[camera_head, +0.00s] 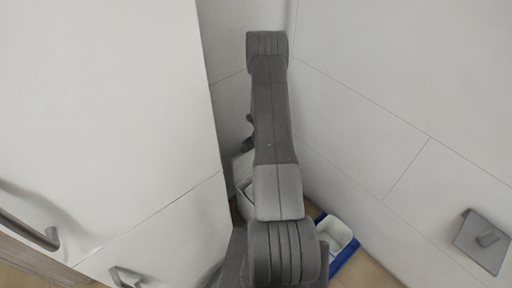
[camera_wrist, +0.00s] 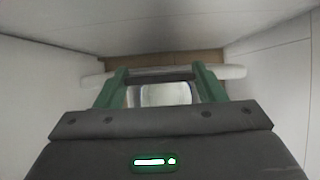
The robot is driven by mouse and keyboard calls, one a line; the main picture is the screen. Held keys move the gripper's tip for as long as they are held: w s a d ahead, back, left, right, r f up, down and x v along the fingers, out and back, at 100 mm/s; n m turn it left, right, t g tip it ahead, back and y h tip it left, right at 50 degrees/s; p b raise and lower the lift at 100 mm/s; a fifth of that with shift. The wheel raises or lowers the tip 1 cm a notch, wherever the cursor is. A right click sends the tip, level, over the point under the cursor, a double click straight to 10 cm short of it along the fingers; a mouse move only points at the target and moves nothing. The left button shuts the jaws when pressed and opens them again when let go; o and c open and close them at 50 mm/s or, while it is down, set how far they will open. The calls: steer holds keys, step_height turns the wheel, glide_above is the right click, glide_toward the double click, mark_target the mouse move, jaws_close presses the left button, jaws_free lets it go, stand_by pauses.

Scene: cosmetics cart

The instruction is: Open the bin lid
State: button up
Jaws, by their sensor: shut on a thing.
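A white bin (camera_head: 246,206) stands low in the narrow gap between the cabinet and the wall in the head view, mostly covered by my arm. A pale raised panel at its top, seemingly the bin lid (camera_head: 243,166), shows beside my arm. In the wrist view, my gripper (camera_wrist: 161,76) has its two green fingers at a white rounded edge, seemingly the bin lid (camera_wrist: 235,71). It is shut on that edge, though the exact contact is hard to see. A pale opening shows between the fingers. My fingertips are hidden in the head view.
A white cabinet (camera_head: 110,110) with metal handles fills the left. A panelled wall (camera_head: 400,90) with a square grey fixture (camera_head: 483,241) is on the right. A blue-edged white container (camera_head: 337,234) is on the floor right of my arm. The gap is narrow.

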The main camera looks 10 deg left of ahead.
steer(key=shift+w+a+p, duration=0.5)
steer(key=shift+w+a, duration=0.4)
steer(key=shift+a, duration=0.2)
steer(key=shift+w+a+p, duration=0.45)
steer(key=shift+w+a, duration=0.4)
steer(key=shift+a, duration=0.2)
steer(key=o, duration=1.4)
steer(key=shift+s, duration=0.1)
steer(key=v, duration=1.3)
steer(key=shift+s+d+r, duration=0.15)
steer(key=shift+r, duration=0.1)
